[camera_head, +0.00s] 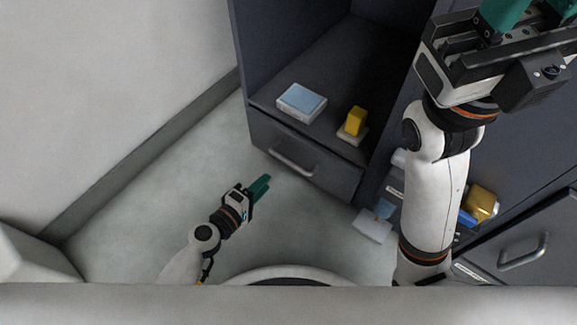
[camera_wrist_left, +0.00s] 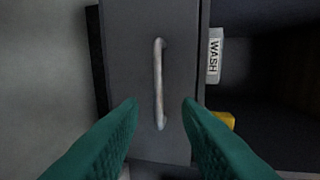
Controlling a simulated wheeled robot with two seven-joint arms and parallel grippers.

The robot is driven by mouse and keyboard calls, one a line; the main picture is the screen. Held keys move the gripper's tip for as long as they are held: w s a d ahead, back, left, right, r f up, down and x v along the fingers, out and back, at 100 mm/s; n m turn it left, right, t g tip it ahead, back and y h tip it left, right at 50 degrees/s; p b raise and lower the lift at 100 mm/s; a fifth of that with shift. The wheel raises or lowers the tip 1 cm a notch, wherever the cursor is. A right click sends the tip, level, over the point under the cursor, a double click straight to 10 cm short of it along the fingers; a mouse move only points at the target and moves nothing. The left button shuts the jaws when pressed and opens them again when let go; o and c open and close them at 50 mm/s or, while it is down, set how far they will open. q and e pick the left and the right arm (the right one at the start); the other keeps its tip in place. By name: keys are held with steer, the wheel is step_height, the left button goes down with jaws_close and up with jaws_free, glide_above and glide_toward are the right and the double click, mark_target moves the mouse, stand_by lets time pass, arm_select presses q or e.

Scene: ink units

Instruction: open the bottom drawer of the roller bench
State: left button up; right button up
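The bottom drawer (camera_head: 335,177) of the dark grey bench is below an open shelf bay, its front looking flush with the cabinet. Its silver bar handle (camera_head: 293,160) also shows upright in the left wrist view (camera_wrist_left: 158,85). My left gripper (camera_head: 266,181) is low in front of the drawer, a little to the lower left of the handle. In the left wrist view its green fingers (camera_wrist_left: 160,103) are spread apart and empty, with the handle beyond and between the tips. My right gripper (camera_head: 532,12) is high at the upper right, its green fingers apart, tips cut off by the frame.
On the shelf above the drawer stand a pale blue and white box (camera_head: 301,102) and a yellow block (camera_head: 355,121) on a white base. A white label reads WASH (camera_wrist_left: 214,55). Another yellow item (camera_head: 481,203) is at the right. A wall borders the floor at left.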

mark_target(288, 160)
arm_select(q)
steer(key=b+x, duration=0.1)
steer(key=x, duration=1.1)
steer(key=shift+s+d+f+b, duration=0.1)
steer(key=shift+b, duration=0.25)
jaws_close()
